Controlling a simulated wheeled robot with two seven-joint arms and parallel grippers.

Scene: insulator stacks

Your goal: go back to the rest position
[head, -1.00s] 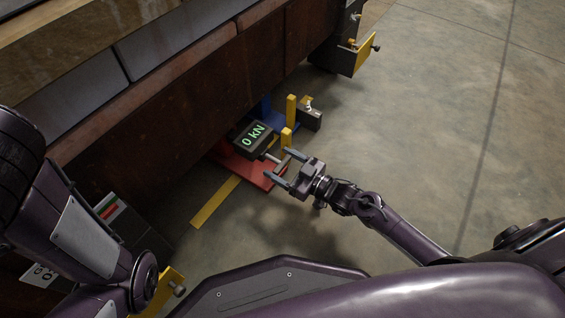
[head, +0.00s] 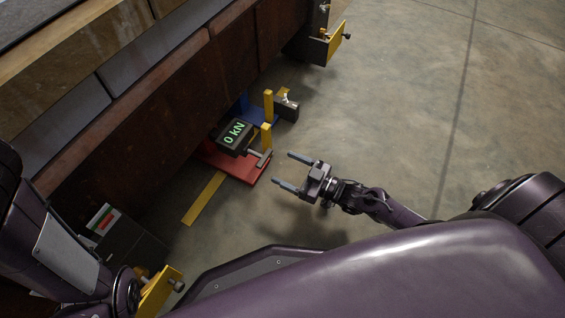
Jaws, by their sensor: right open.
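My right gripper (head: 284,171) is open and empty, above the concrete floor. Its two fingers point left toward a device with a dark display reading "0 kN" (head: 235,133). A grey T-shaped handle (head: 259,158) sticks out of the device, and a gap of bare floor separates it from the fingertips. The device stands on a red base plate (head: 243,172) under the edge of a long rusty beam structure. My left arm shows at the left edge, but its gripper is out of view.
The rusty beam (head: 150,130) runs diagonally across the left. Yellow posts (head: 266,135) and a dark block (head: 287,107) stand beside the device. A yellow strip (head: 204,199) lies on the floor. A dark box with a yellow plate (head: 158,292) is at lower left. Floor at right is clear.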

